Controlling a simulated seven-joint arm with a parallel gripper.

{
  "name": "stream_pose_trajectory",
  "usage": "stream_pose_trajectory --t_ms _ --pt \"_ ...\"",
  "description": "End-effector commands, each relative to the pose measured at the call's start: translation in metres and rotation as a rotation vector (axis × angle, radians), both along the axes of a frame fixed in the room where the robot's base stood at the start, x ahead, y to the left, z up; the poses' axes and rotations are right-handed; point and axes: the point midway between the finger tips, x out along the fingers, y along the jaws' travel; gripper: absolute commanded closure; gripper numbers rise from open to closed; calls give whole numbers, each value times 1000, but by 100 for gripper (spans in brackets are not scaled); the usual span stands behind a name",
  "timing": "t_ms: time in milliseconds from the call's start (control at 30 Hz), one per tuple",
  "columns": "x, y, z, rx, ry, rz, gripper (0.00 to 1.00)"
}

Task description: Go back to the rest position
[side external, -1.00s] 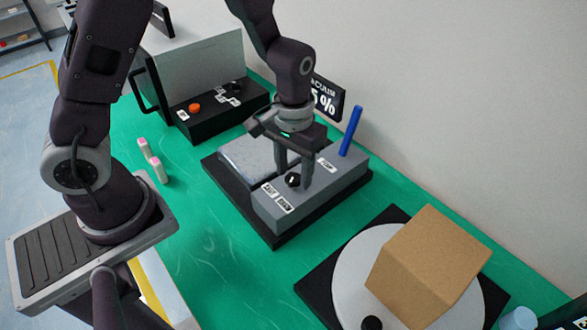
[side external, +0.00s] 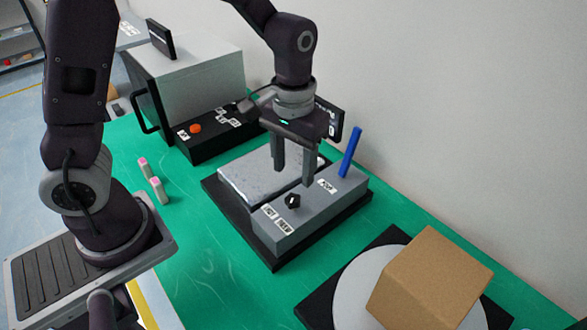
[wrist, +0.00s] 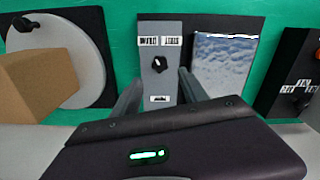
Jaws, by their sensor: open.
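My gripper (side external: 294,168) hangs fingers-down above the grey machine (side external: 331,200) in the side view. Its two fingers are apart and hold nothing. The machine has a black knob (side external: 292,201), white labels and a blue lever (side external: 350,151). In the wrist view, the knob (wrist: 160,64) shows between and beyond the fingers (wrist: 158,90), clear of them.
A silvery plate (side external: 262,172) lies beside the grey machine. A cardboard box (side external: 430,280) sits on a white turntable (side external: 350,290) at the right. A grey machine with an orange button (side external: 195,128) stands behind. Two small pink-topped pieces (side external: 160,190) stand on the green table (side external: 205,240).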

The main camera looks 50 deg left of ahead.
Motion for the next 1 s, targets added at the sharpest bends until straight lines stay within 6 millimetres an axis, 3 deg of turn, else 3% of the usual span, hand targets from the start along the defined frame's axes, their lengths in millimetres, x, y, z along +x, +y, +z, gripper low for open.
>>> stream_pose_trajectory --t_ms 67,167,300,400,500,600,1000 --pt "-1 0 5 -5 -7 -2 49" --pt "-14 3 38 -40 -67 -23 49" --pt "-64 16 107 -74 -226 -98 49" --pt "-106 26 135 -47 -339 -152 49" --pt "-139 33 145 0 -422 -192 49" --pt "-158 37 146 39 -469 -213 49" --pt "-165 38 146 57 -487 -222 49"
